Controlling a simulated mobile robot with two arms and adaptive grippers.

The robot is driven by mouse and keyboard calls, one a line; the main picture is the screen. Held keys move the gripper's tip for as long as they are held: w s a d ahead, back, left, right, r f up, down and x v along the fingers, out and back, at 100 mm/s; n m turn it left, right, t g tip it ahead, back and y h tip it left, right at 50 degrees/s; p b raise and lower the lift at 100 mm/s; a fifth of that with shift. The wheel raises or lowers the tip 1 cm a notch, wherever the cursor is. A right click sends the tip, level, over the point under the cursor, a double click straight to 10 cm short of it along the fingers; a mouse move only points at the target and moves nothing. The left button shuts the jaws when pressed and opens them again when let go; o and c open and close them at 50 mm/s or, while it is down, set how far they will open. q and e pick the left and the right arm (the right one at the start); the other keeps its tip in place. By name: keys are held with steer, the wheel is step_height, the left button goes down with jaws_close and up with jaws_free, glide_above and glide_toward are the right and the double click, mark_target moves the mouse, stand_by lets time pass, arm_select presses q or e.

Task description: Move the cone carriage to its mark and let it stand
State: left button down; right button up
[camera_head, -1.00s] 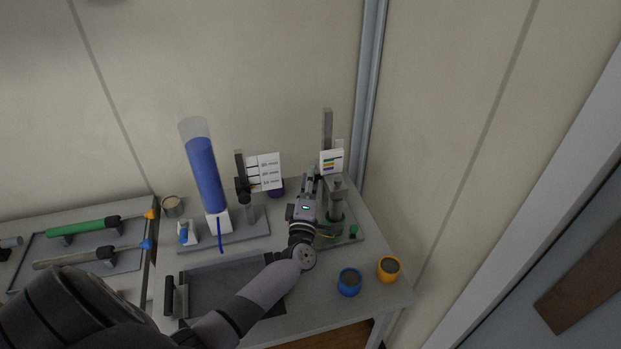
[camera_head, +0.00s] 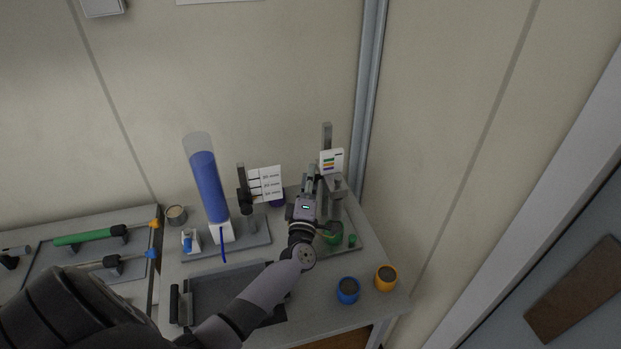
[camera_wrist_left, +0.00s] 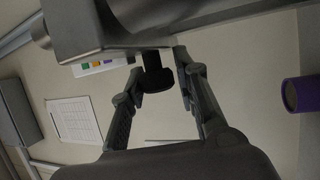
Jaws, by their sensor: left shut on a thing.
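The cone carriage (camera_head: 335,184) is a grey block on an upright grey post (camera_head: 327,138) at the back right of the table. A white card (camera_head: 331,162) with coloured stripes shows close to it. A green cup (camera_head: 334,236) stands on the base plate below the carriage. My left gripper (camera_head: 311,176) is at the carriage's left side. In the left wrist view, its fingers (camera_wrist_left: 160,85) are shut on a black knob (camera_wrist_left: 155,80) that joins the grey carriage block (camera_wrist_left: 85,30). The mark cannot be made out. My right gripper is not in view.
A blue column (camera_head: 208,185) and a stand with a white card (camera_head: 266,184) are left of the gripper. A grey tray (camera_head: 215,290) lies in front, partly under my left arm. A blue cup (camera_head: 347,290) and an orange cup (camera_head: 385,278) stand at the front right.

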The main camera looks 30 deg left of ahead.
arm_select(q)
steer(key=shift+w+r, duration=0.1)
steer(key=shift+r, duration=0.4)
steer(key=c, duration=1.3)
jaws_free()
steer(key=shift+r, duration=0.1)
steer(key=shift+f, duration=0.2)
steer(key=shift+s+f, duration=0.1)
steer(key=shift+s, duration=0.1)
steer(key=v, duration=1.1)
steer(key=shift+s+d, duration=0.25)
steer(key=shift+s, duration=0.05)
steer(key=shift+f, duration=0.15)
